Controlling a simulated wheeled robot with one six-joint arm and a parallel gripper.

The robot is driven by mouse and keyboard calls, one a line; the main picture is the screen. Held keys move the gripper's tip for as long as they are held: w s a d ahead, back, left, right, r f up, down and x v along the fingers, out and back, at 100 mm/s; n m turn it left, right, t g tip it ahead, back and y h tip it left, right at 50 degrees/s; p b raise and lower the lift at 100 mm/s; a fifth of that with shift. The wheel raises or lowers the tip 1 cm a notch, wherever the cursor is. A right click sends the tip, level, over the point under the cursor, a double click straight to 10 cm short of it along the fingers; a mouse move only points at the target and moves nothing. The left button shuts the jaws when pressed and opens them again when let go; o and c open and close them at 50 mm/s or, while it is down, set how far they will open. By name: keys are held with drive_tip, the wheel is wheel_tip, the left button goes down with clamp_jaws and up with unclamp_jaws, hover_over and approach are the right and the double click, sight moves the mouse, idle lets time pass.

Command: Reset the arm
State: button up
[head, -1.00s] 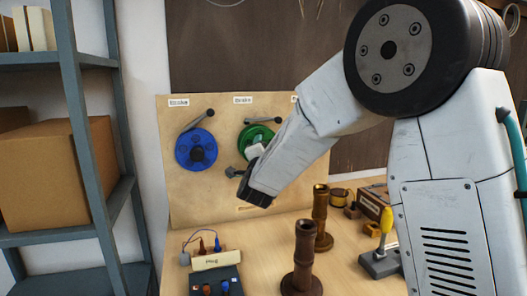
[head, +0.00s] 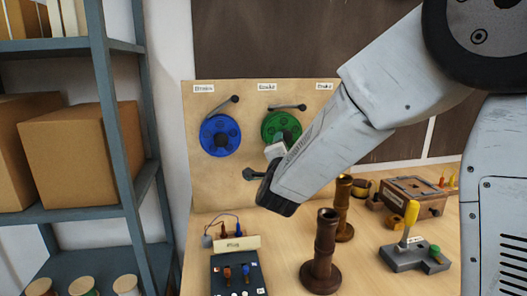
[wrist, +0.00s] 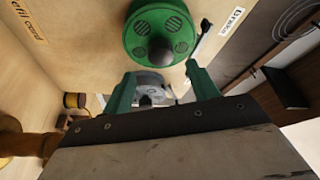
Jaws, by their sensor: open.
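My gripper (wrist: 163,95) is open in the wrist view, its two green fingers apart with nothing held between them. In the head view, my arm reaches in from the right and its end is in front of the tan board (head: 215,180). A green spool (head: 282,128) on the board is just beyond it, partly covered by my arm. The green spool fills the top middle of the wrist view (wrist: 160,32). A grey round part (wrist: 150,84) shows beyond the fingers. A blue spool (head: 220,135) hangs on the board to the left.
Two brown turned stands (head: 322,255) (head: 344,215) stand on the table below my arm. A dark plug box (head: 238,275) is at the front left. A grey base with a yellow handle (head: 410,245) and a wooden box (head: 412,195) are right. A shelf (head: 70,217) stands left.

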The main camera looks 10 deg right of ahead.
drive_tip(key=s+r+n+g+y, duration=0.2)
drive_tip(key=s+n+g+y, duration=0.5)
drive_tip(key=s+n, duration=0.5)
drive_tip(key=s+d+f+n+g, duration=0.1)
drive_tip(key=s+d+f+g, duration=0.1)
drive_tip(key=s, duration=0.8)
drive_tip(key=s+d+f+n+g, duration=0.2)
drive_tip(key=s+f+g, duration=0.2)
drive_tip(key=s, duration=0.6)
drive_tip(key=s+d+f+n+g, duration=0.2)
drive_tip(key=s+g, duration=0.2)
drive_tip(key=s, duration=0.5)
drive_tip(key=shift+s+f+h, duration=0.3)
drive_tip(key=shift+s+f, duration=0.1)
